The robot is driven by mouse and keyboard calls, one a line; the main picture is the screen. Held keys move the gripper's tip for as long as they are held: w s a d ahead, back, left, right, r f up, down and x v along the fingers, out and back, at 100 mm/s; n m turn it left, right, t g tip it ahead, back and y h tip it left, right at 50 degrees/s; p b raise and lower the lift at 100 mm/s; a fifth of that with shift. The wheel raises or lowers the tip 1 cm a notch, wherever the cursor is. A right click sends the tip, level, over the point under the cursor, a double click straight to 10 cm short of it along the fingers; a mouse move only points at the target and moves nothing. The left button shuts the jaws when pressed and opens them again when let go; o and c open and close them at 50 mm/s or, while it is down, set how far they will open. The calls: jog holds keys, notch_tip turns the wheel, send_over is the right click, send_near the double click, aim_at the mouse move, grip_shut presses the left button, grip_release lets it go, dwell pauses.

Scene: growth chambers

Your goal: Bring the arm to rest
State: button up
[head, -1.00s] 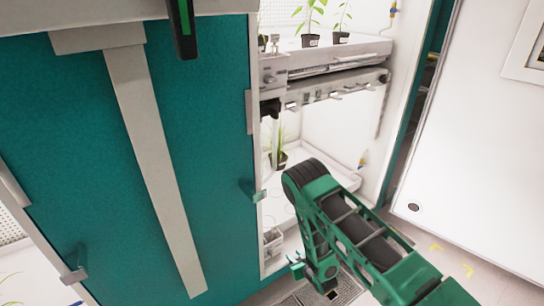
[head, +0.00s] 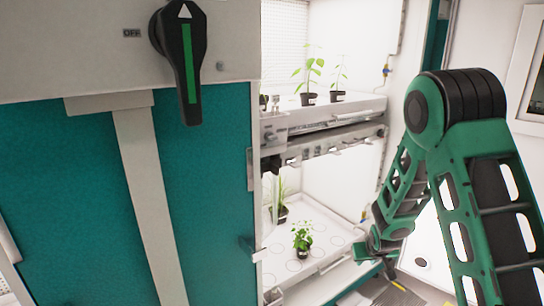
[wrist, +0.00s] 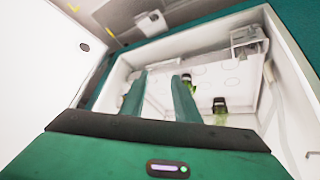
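My arm (head: 440,180) is raised and bent at the right of the head view, in front of the right side of the open growth chamber. In the wrist view, my gripper (wrist: 162,78) has its two green fingers standing apart with nothing seen between them. The fingers point toward the inside of a white chamber, and a potted plant (wrist: 188,84) shows beside the right finger, beyond it. In the head view, the arm's far end is small and partly hidden, so the fingers cannot be made out there.
The lower tray (head: 322,262) holds a leafy plant (head: 302,238) and a taller potted plant (head: 280,205). Two seedlings stand on the upper shelf (head: 350,108). A teal door (head: 60,190) fills the left, below a black rotary switch (head: 182,60). A white panel (head: 487,45) is at the right.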

jog(key=s+d+r+m+g, duration=0.2)
jog(key=s+d+r, duration=0.3)
jog(key=s+r, duration=0.3)
jog(key=s+d+r+m+g, duration=0.1)
jog(key=s+d+r, duration=0.5)
jog(key=s, duration=0.4)
jog(key=s+a+r+m+g, duration=0.1)
jog(key=s+r, duration=0.3)
jog(key=s, duration=0.8)
jog(key=s+a+r+m+g+y, duration=0.1)
jog(key=s+r, duration=0.3)
jog(key=s, duration=0.8)
jog(key=shift+a+r+m+g+y, duration=0.2)
jog(key=shift+a+m+g+y, duration=0.1)
jog(key=shift+m+g, duration=0.35)
